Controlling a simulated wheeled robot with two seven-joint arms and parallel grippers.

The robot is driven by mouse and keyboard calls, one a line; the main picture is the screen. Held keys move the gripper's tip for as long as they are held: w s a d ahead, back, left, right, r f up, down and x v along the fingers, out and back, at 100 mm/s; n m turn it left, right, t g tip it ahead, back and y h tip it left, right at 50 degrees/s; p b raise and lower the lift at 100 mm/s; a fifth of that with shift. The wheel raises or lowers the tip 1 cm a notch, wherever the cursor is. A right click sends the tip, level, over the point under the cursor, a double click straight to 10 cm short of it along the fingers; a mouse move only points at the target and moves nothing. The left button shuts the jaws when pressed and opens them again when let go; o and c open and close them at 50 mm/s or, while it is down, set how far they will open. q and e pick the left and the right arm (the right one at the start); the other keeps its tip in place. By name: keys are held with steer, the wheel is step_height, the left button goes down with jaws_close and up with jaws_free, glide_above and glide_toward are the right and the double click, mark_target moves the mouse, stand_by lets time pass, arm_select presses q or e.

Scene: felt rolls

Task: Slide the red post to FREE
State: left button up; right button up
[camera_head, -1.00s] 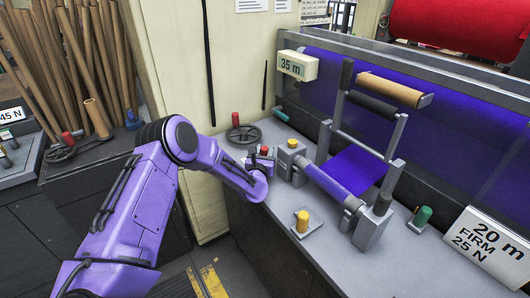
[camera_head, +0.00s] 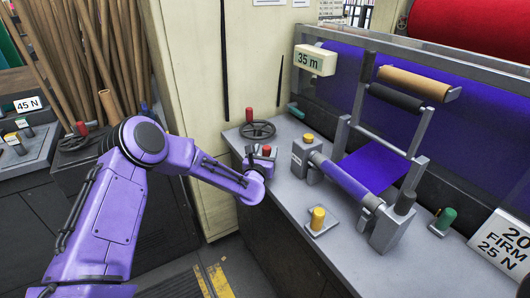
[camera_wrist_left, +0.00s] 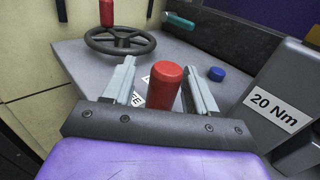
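The red post (camera_wrist_left: 164,88) stands upright between the two fingers of my left gripper (camera_wrist_left: 160,80) in the left wrist view. The fingers are apart, with a visible gap on the post's left side; the right finger looks close to it. In the head view the red post (camera_head: 266,150) shows at the left end of the grey bench, just beyond my left gripper (camera_head: 262,164). A white label (camera_wrist_left: 139,94) behind the left finger is partly hidden; only some letters show. My right gripper is not in view.
A handwheel (camera_head: 257,130) with a red handle stands just behind the post. A blue button (camera_wrist_left: 217,74) sits to its right.

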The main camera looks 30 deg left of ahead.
arm_select(q)
steer(key=shift+s+d, duration=0.1)
steer(key=shift+s, duration=0.05)
steer(key=b+v, duration=0.2)
steer(key=v, duration=0.8)
steer(key=shift+d, duration=0.1)
